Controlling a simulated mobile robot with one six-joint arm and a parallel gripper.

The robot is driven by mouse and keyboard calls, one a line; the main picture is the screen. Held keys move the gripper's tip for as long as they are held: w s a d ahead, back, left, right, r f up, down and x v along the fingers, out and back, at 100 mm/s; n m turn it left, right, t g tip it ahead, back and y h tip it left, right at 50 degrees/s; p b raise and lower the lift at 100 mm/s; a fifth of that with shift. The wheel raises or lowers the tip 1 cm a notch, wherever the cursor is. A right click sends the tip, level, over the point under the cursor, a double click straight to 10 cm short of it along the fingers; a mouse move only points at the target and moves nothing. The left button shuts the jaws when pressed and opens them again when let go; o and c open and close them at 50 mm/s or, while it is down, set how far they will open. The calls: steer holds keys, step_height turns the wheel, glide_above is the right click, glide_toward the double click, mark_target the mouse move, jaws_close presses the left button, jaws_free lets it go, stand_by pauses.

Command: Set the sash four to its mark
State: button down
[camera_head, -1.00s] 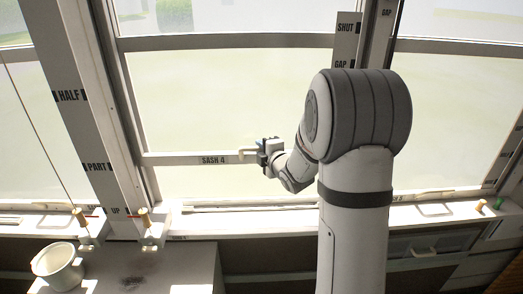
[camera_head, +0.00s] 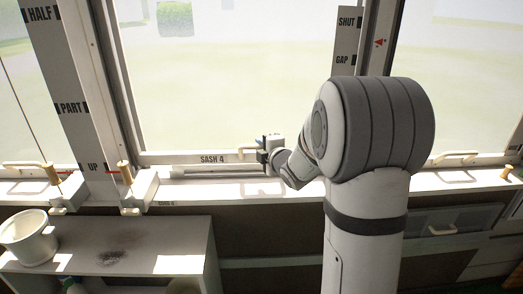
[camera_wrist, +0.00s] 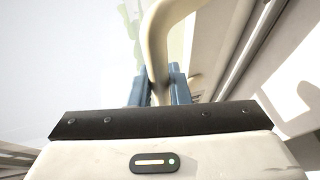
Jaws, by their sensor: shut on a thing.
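Sash 4 (camera_head: 180,158) is a large pale-framed window pane; its labelled bottom rail sits just above the sill, with a narrow strip of frame between them. A cream handle (camera_head: 246,149) stands on that rail. My gripper (camera_head: 266,151) is at the rail's right part, closed around the handle. In the wrist view the curved cream handle (camera_wrist: 158,45) passes between my blue fingers (camera_wrist: 158,90). The right post (camera_head: 346,40) shows the marks SHUT and GAP; its lower part is hidden by my arm. A red pointer (camera_head: 380,42) shows beside it.
The left post (camera_head: 66,90) carries the marks HALF, PART and UP. Brass pegs on pale blocks (camera_head: 139,192) stand on the sill (camera_head: 225,188). A white pot (camera_head: 28,238) sits on a low cabinet (camera_head: 150,245) at lower left. Another handle (camera_head: 455,155) is at right.

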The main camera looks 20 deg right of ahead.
steer(key=shift+f+b, duration=2.2)
steer(key=shift+f, duration=0.45)
steer(key=shift+s+f, duration=0.1)
steer(key=shift+f, duration=0.05)
steer(key=c, duration=1.4)
jaws_free()
steer(key=shift+o, duration=0.2)
steer(key=shift+r, duration=0.2)
steer(key=shift+s, duration=0.1)
steer(key=v, duration=0.7)
steer(key=shift+s+d+r, duration=0.1)
steer(key=shift+s, duration=0.1)
